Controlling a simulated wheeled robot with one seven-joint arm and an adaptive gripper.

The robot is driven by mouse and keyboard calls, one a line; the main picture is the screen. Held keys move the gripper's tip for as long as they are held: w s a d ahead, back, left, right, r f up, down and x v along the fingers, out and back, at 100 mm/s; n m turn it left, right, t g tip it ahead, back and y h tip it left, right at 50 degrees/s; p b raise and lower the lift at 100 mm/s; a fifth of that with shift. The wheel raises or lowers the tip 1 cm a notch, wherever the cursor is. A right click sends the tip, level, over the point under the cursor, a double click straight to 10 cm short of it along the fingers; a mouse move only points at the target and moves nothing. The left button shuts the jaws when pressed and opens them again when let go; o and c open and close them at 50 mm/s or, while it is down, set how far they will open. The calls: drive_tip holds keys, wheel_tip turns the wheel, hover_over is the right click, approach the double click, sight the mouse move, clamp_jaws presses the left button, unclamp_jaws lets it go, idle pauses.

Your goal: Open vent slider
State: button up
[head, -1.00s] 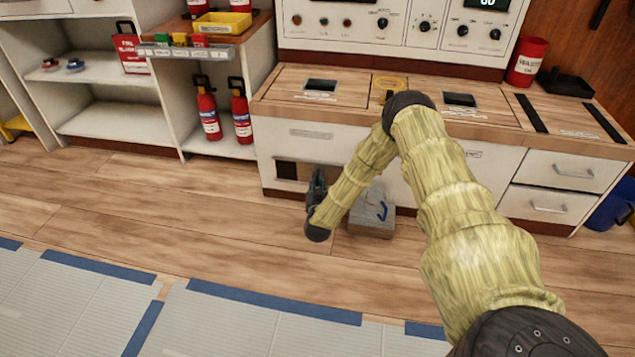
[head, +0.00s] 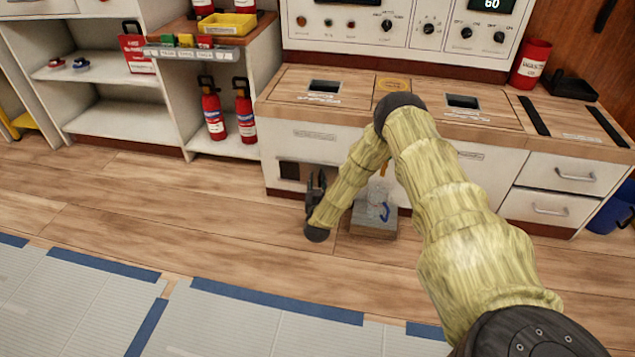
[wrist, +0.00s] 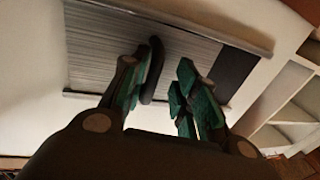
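The vent slider (wrist: 120,55) is a grey ribbed panel between two rails in a white cabinet front, with a dark opening (wrist: 234,72) at its right end. A black upright handle (wrist: 153,70) stands out from the panel. In the head view the dark opening (head: 289,170) shows low on the cabinet's left side; my gripper and arm hide part of the panel. My gripper (wrist: 163,82) is open in front of the panel. The handle is between the fingers, close against the left one; I cannot tell if they touch. My gripper also shows in the head view (head: 316,187).
The counter (head: 350,90) has recessed openings and black strips on top. A grey block (head: 374,221) with a blue mark is on the floor right of my gripper. Fire extinguishers (head: 214,110) stand on the shelf at left. The wooden floor (head: 150,210) at left is clear.

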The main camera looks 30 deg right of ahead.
drive_tip(key=shift+d, duration=0.15)
drive_tip(key=v, duration=1.2)
drive_tip(key=shift+s, duration=0.1)
